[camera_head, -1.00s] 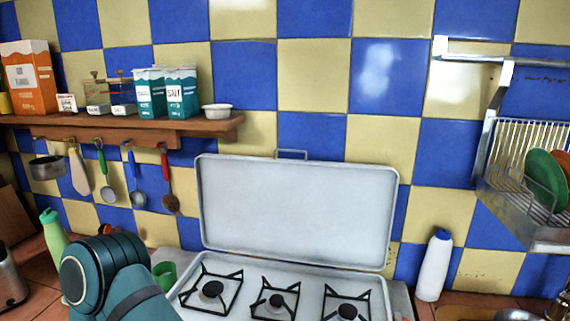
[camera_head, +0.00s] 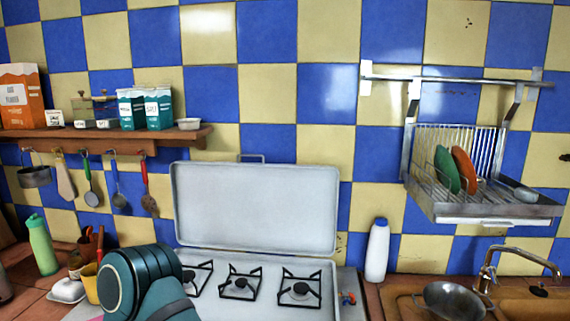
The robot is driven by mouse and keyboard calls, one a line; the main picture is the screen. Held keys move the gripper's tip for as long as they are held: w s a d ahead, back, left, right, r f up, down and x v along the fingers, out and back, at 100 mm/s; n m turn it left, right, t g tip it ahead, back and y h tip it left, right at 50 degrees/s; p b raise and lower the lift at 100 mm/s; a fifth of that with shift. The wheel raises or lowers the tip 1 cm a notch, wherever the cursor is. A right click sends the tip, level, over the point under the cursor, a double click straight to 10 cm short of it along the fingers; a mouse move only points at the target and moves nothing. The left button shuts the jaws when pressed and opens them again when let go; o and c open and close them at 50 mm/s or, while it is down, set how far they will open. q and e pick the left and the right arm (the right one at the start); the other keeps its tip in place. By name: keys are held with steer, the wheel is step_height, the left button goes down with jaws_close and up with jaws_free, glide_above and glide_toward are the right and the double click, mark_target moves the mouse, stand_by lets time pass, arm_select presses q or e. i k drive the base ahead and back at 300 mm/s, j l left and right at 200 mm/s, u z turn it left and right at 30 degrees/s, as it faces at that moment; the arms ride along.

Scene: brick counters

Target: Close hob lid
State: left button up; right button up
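The hob lid (camera_head: 255,205) is a pale grey metal panel standing upright behind the hob, against the tiled wall. It has a small handle (camera_head: 252,157) at its top edge. The hob (camera_head: 262,306) lies open below it, with black burner grates (camera_head: 240,284) in a row and nothing standing on them. One of my teal arms shows at the lower left, in front of the hob's left end and hiding part of it. Neither gripper is in the frame.
A shelf (camera_head: 100,139) with boxes and hanging utensils is on the wall at left. A green bottle (camera_head: 42,245) and a yellow cup (camera_head: 90,284) stand left of the hob. A white bottle (camera_head: 377,250) stands right of it. A dish rack (camera_head: 480,208) hangs above the sink (camera_head: 530,303).

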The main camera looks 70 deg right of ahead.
mark_target(291, 209)
steer(key=j+z, duration=0.1)
steer(key=z, duration=1.85)
